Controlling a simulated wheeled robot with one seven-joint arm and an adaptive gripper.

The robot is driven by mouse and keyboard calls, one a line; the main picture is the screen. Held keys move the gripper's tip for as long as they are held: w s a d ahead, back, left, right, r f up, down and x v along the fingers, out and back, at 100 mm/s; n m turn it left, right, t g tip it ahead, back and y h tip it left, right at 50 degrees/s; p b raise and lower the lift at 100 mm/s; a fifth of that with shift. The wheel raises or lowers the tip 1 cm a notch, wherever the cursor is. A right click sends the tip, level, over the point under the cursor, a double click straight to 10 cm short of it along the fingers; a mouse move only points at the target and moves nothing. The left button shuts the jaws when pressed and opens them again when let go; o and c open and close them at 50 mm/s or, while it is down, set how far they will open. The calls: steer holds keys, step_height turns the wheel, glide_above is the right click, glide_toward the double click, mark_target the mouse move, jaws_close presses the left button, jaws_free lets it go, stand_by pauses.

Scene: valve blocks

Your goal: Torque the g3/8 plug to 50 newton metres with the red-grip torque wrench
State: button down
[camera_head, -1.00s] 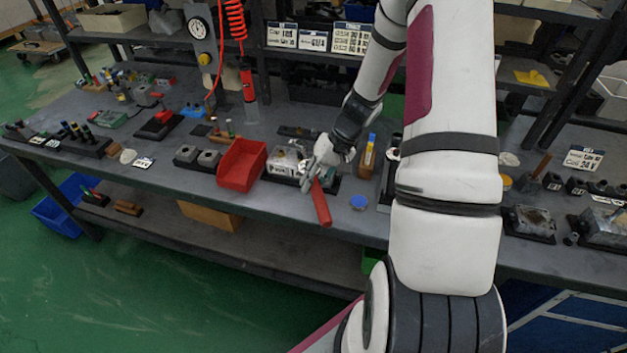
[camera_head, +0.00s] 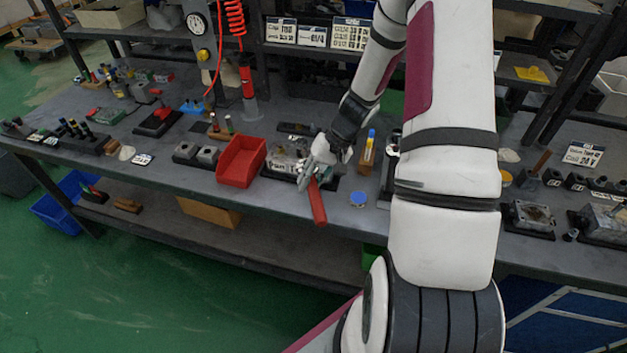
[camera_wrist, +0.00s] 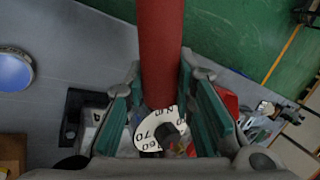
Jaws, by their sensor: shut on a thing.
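The red-grip torque wrench (camera_head: 317,203) is in my gripper (camera_head: 310,176), its red grip pointing toward the front edge of the bench. In the wrist view my gripper (camera_wrist: 165,115) has its two green-lined fingers on either side of the red grip (camera_wrist: 160,45). A white dial (camera_wrist: 152,134) with numbers, 70 among them, shows between the fingers; I cannot read a setting. The valve block (camera_head: 284,161) sits on a dark base under and behind the gripper. The g3/8 plug and the wrench's working end are hidden, so I cannot tell whether they meet.
A red bin (camera_head: 241,162) stands just left of the block. A blue round lid (camera_head: 358,198) lies to the right, near a wooden holder (camera_head: 368,156) with markers. More blocks (camera_head: 528,217) stand at the far right. The bench front edge is close to the grip.

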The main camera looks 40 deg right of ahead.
steer(key=shift+w+a+m+t, duration=0.35)
steer(key=shift+a+m, duration=0.25)
steer(key=shift+a, duration=0.2)
steer(key=shift+w+a, duration=0.1)
steer(key=shift+w, duration=0.05)
steer(key=shift+w+a+m+t+h+p, duration=0.4)
steer(key=shift+w+a+m, duration=0.3)
steer(key=shift+a+m, duration=0.25)
steer(key=shift+w+a+m+t+h+p, duration=0.25)
steer(key=shift+w+a+m+h+p, duration=0.05)
steer(key=shift+w+a+m, duration=0.6)
steer(key=shift+w+a+r+m+h+p, duration=0.1)
steer(key=shift+w+a+m+h+p, duration=0.15)
steer(key=shift+w+m, duration=0.3)
steer(key=shift+w+a+m+h+p, duration=0.1)
steer(key=shift+w+a+m, duration=0.3)
steer(key=shift+w, duration=0.1)
